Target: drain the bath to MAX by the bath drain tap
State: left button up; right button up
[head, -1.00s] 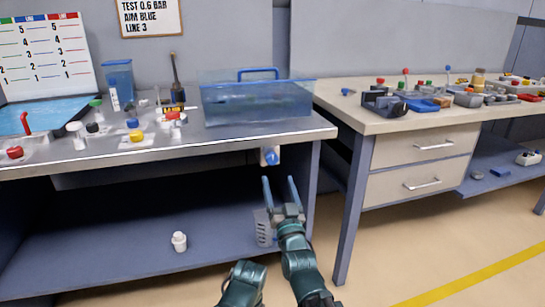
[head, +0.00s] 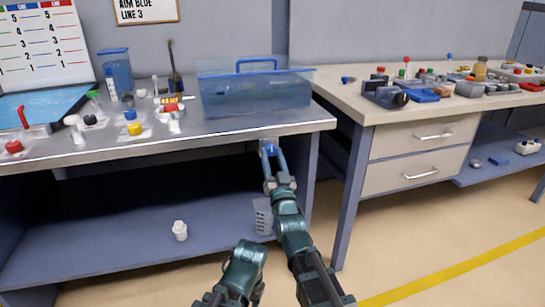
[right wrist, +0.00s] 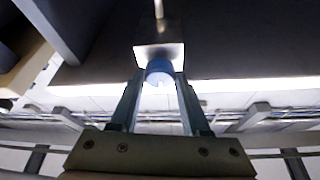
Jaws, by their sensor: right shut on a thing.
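The bath (head: 255,95) is a clear blue-tinted tank with a blue handle, standing on the left bench near its right end. The bath drain tap is a blue knob (head: 269,150) on a pale block under the bench's front edge. My right gripper (head: 271,157) has its fingers on either side of the knob. In the right wrist view the knob (right wrist: 160,70) sits between the two fingertips (right wrist: 160,82), below a metal block. The right gripper is shut on it. My left arm shows at the bottom of the head view, but its fingers cannot be made out. The liquid level and MAX mark are not readable.
Several small coloured parts lie on the bench left of the bath. The right bench (head: 400,114) has drawers and several small parts.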

grip_shut()
jog(key=shift+n, duration=0.3)
jog(key=n+y, duration=0.2)
jog(key=n, duration=0.1)
jog(key=shift+d+n, duration=0.15)
jog(key=shift+n, duration=0.15)
jog(key=shift+n+g+y, duration=0.7)
jog(key=shift+n+y, duration=0.6)
jog(key=shift+n, duration=1.1)
jog(key=o, duration=0.9)
grip_release()
